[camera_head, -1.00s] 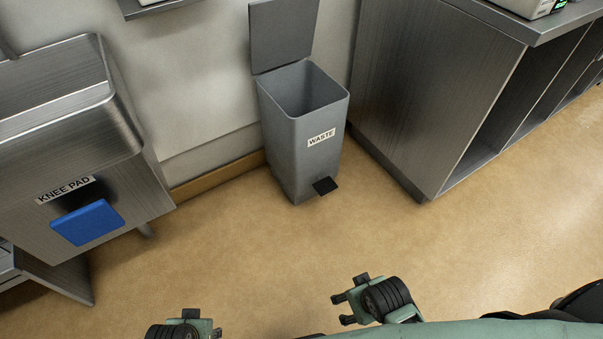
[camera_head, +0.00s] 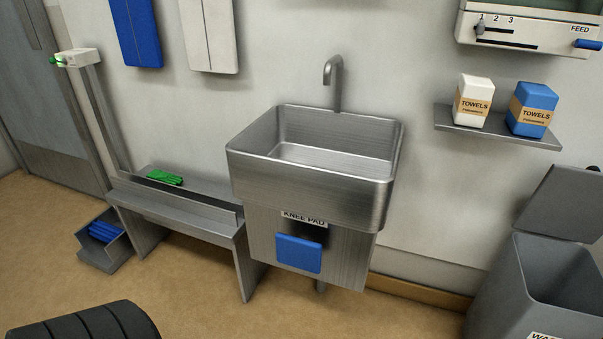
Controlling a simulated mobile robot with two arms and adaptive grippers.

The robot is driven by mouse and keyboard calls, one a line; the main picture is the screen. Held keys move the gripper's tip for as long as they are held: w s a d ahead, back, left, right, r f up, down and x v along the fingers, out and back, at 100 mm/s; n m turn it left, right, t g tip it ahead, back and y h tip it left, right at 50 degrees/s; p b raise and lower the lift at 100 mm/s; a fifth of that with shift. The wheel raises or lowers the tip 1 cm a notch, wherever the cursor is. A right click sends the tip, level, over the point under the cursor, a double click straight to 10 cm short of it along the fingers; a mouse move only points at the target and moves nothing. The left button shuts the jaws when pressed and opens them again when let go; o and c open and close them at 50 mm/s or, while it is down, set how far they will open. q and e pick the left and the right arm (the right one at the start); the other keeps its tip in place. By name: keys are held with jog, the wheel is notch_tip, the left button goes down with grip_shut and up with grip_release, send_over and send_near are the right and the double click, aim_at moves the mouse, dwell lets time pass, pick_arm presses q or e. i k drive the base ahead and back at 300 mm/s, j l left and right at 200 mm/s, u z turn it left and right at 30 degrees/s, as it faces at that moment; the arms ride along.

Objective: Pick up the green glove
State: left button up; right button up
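The green glove (camera_head: 165,177) lies flat on a low metal bench (camera_head: 190,212) left of the sink, close to the wall. It looks bright green and small from here, and nothing covers it. Neither of my grippers is in view. A black ribbed part at the bottom left edge looks like part of my own arm, well in front of the bench.
A steel sink (camera_head: 315,185) with a blue knee pad (camera_head: 298,254) stands right of the bench. A blue item (camera_head: 104,231) sits in a low metal bin (camera_head: 96,256) at left. The grey waste bin (camera_head: 545,290) stands open at right. Floor before the bench is clear.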

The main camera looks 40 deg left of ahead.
aim_at(157, 175)
jog(key=u, duration=2.25)
